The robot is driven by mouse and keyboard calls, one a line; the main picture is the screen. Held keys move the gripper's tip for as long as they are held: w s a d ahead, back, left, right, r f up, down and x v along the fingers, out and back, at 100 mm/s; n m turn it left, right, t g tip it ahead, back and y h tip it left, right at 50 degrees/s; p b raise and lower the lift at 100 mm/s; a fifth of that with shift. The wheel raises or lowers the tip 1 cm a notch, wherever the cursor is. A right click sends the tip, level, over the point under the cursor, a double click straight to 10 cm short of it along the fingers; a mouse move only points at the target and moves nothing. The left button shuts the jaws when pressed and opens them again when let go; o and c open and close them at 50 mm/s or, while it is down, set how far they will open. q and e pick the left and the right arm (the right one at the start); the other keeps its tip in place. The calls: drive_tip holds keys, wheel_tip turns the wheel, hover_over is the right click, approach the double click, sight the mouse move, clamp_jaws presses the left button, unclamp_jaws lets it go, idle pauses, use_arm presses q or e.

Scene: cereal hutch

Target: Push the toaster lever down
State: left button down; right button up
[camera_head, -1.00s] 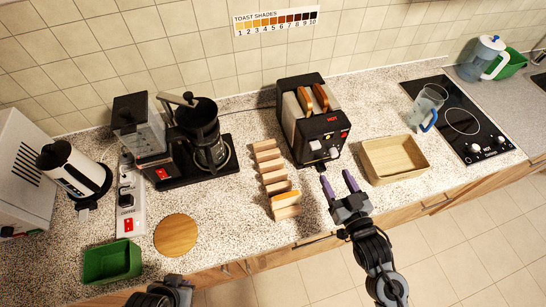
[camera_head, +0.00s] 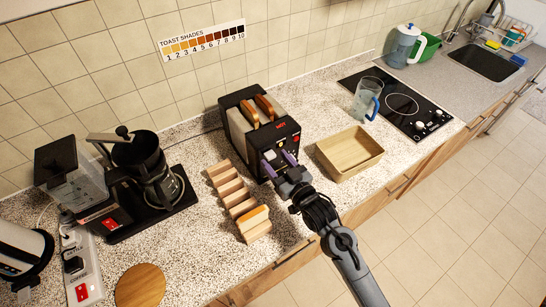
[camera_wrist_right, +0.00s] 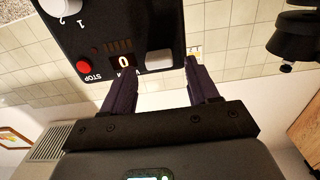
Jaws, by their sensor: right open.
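The black and steel toaster (camera_head: 240,128) stands at the back of the counter, with two browned bread slices (camera_head: 265,107) sticking out of its slots. My right gripper (camera_head: 279,160) is open in front of the toaster's control face, its purple fingers pointing at it. The panel (camera_wrist_right: 100,40) shows upside down, with a red stop button (camera_wrist_right: 84,68), a display and a white knob. A pale grey block (camera_wrist_right: 159,61), perhaps the lever, sits between the fingertips' lines. Contact cannot be told.
A wooden toast rack (camera_head: 232,190) with one slice stands left of my right gripper. A wooden basket (camera_head: 350,165) stands to its right, with a glass jug (camera_head: 366,98) and hob (camera_head: 430,122) beyond. A coffee maker (camera_head: 150,185) is further left.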

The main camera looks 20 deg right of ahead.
drive_tip(key=shift+w+a, duration=0.2)
drive_tip(key=shift+w, duration=0.9)
clamp_jaws()
